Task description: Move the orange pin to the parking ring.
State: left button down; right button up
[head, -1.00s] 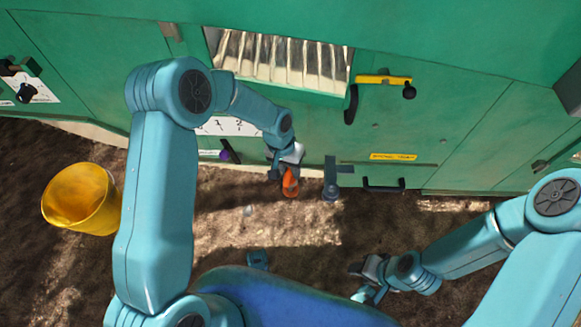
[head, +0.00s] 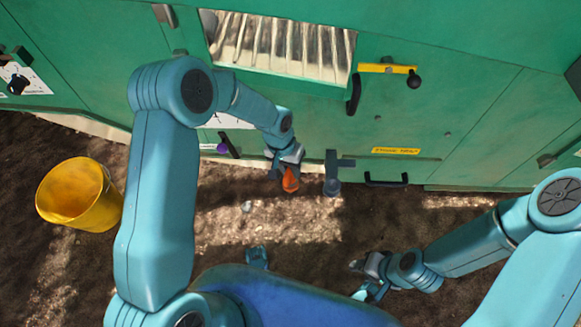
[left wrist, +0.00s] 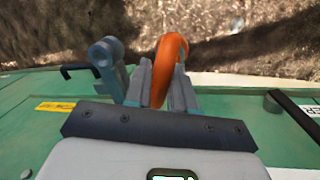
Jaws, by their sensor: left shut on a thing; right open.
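The orange pin (head: 290,180) is held in my left gripper (head: 281,172), in front of the green machine. In the left wrist view the pin (left wrist: 170,62) shows as an orange curved loop between the two fingers of my left gripper (left wrist: 160,92). A grey bracket with a round ring-like end (head: 333,186) stands just right of the pin in the head view; it also shows left of the fingers in the left wrist view (left wrist: 104,54). The pin and bracket look apart. My right gripper (head: 366,281) is open and empty, low over the ground at the right.
The green machine (head: 455,115) fills the back, with a slatted opening (head: 280,50), a yellow bar with a black knob (head: 388,69) and a black handle (head: 386,181). A yellow bucket (head: 78,196) stands at the left. A purple-tipped lever (head: 223,147) is left of my gripper.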

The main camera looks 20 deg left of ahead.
pick_arm(q)
jog(key=c, duration=0.9)
grip_release()
jog(key=shift+o, duration=0.2)
jog(key=p+v, duration=0.5)
jog(key=v, duration=1.1)
jog(key=shift+r, duration=0.25)
jog(key=s+d+f+n+h, duration=0.1)
jog(key=s+d+f, duration=0.2)
jog(key=s+f, duration=0.6)
jog(key=s+d+f+n+h, duration=0.1)
jog(key=s+d+f+n, duration=0.15)
jog(key=s+f, duration=0.65)
notch_tip(320, 180, up, 26)
jog(key=s+p, duration=0.2)
jog(key=p, duration=2.2)
jog(key=shift+s+f+m+t, duration=0.2)
jog(key=shift+s+m+t, duration=0.05)
jog(key=shift+m+t, duration=0.1)
